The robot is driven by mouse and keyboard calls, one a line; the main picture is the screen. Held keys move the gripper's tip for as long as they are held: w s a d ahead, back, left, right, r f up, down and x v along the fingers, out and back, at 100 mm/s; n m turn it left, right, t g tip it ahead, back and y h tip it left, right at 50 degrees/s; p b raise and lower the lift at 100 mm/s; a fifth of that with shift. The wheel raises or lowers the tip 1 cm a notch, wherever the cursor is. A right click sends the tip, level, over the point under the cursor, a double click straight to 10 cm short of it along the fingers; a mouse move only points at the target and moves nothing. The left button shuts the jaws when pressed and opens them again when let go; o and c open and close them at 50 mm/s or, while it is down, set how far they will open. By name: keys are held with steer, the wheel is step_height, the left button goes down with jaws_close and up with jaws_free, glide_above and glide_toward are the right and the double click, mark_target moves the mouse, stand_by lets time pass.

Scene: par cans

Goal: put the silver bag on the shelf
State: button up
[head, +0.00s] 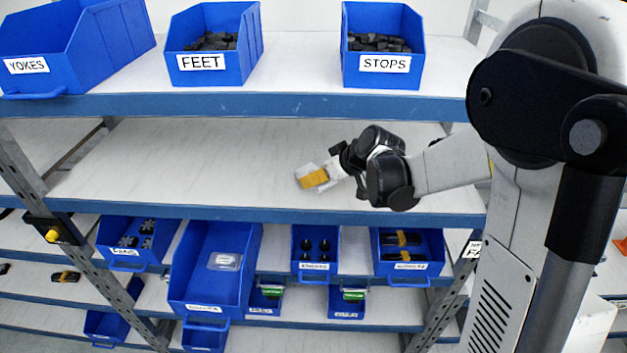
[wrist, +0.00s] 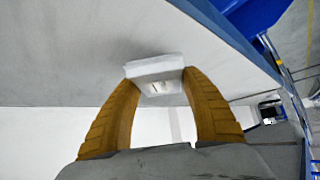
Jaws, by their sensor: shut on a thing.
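My gripper (head: 308,179) is shut on a small silver bag (head: 304,169) in the head view, in front of the bare middle shelf (head: 190,160). In the wrist view the bag (wrist: 155,72) is pale and boxy, pinched between the tips of the two yellow fingers (wrist: 160,85). The fingers hide part of it. The bag appears to be held above the shelf; I cannot tell if it touches the surface.
Blue bins labelled YOKES (head: 45,50), FEET (head: 213,60) and STOPS (head: 383,60) stand on the top shelf. A large lower bin (head: 190,285) holds a similar pale packet (head: 224,261). The middle shelf is clear to the left.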

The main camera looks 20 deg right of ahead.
steer(key=f, duration=0.2)
steer(key=w, duration=0.1)
steer(key=shift+a+f+p, duration=0.3)
steer(key=shift+f+p, duration=0.05)
steer(key=shift+f, duration=0.45)
steer(key=o, duration=1.3)
steer(key=shift+f, duration=0.1)
